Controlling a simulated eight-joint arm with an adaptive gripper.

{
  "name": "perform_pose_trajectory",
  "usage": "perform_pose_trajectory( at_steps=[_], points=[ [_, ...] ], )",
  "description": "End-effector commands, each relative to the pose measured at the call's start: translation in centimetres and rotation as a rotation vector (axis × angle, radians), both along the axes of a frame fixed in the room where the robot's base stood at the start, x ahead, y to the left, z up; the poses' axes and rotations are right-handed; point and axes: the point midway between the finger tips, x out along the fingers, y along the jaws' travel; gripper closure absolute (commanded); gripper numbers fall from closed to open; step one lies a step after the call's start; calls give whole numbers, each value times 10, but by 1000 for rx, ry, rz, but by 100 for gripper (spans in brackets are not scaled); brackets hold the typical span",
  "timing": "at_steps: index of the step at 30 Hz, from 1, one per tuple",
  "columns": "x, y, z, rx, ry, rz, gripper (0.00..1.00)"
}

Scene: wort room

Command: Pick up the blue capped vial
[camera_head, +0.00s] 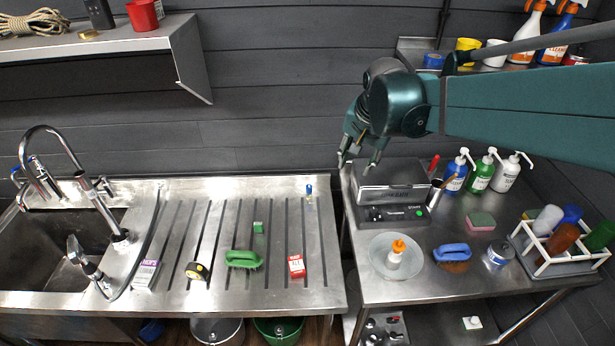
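A small vial with a blue cap (309,191) stands near the back right corner of the ribbed steel drainboard (175,190). It looks upright and nothing covers it.
A green brush (243,259), a green block (258,227), a red-and-white box (296,266) and a yellow-black round item (197,271) lie on the drainboard. The drainboard around the vial is clear.

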Motion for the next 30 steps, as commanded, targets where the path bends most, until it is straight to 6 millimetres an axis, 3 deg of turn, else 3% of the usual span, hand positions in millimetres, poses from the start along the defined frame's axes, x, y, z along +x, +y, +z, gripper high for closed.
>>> perform_pose_trajectory(
  at_steps=[17,30],
  points=[
    [92,30,-50,61,105,-200,66],
    [154,55,-107,90,183,-359,66]
  ],
)
